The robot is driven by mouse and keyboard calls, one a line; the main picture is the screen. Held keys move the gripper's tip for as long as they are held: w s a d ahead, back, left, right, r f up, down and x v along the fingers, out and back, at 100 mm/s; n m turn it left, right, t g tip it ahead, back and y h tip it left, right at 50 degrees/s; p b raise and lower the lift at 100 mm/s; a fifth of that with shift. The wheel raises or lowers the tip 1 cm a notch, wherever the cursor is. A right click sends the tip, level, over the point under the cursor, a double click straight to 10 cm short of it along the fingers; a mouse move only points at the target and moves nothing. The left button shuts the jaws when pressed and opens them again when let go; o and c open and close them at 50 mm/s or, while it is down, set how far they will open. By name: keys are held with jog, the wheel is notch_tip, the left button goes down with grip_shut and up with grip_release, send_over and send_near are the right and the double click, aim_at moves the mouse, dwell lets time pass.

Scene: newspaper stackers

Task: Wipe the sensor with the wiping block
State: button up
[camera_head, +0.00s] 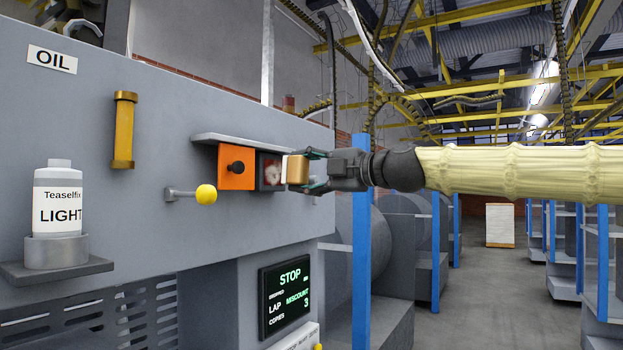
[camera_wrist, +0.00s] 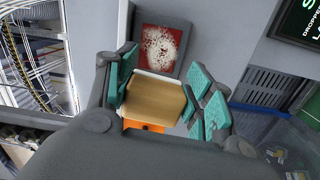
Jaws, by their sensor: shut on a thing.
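My gripper (camera_head: 305,171) is shut on the wiping block (camera_head: 297,170), a small tan block, in front of the machine panel. In the wrist view the block (camera_wrist: 154,99) sits between the teal finger pads of my gripper (camera_wrist: 160,95). The sensor (camera_head: 270,171) is a dark square box on the panel, just left of the block. In the wrist view its dark red face (camera_wrist: 176,67) carries a patch of white speckled dirt. The block is beside this face; I cannot tell whether they touch.
An orange box with a black knob (camera_head: 236,167) adjoins the sensor, under a grey ledge (camera_head: 250,143). A yellow-knobbed lever (camera_head: 206,194) sticks out at lower left. A bottle (camera_head: 57,198) stands in a holder. A screen (camera_head: 284,296) reads STOP. A blue post (camera_head: 362,270) stands below my gripper.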

jog(key=shift+s+a+r, duration=0.4)
jog(key=shift+a+r, duration=0.05)
jog(key=shift+s+a+r+p, duration=0.1)
jog(key=shift+a+r+p, duration=0.05)
jog(key=shift+a+p, duration=0.2)
jog(key=w, duration=0.1)
jog(key=w+a+f, duration=0.1)
jog(key=w, duration=0.1)
jog(key=w+f, duration=0.1)
jog(key=w, duration=0.1)
jog(key=shift+a+p, duration=0.2)
jog(key=shift+p, duration=0.2)
jog(key=shift+a+r, duration=0.1)
jog(key=shift+a, duration=0.05)
jog(key=shift+s+a+r, duration=0.1)
jog(key=shift+s+r, duration=0.15)
jog(key=shift+s, duration=0.3)
jog(key=shift+s+r, duration=0.25)
jog(key=shift+s, duration=0.3)
jog(key=shift+w+f, duration=0.45)
jog(key=shift+w, duration=0.4)
jog(key=shift+s+a+r, duration=0.1)
jog(key=shift+s+r, duration=0.2)
jog(key=shift+s, duration=0.25)
jog(key=shift+w+a+f, duration=0.15)
jog(key=shift+w+f, duration=0.05)
jog(key=shift+w, duration=0.35)
jog(key=shift+s+a+r, duration=0.1)
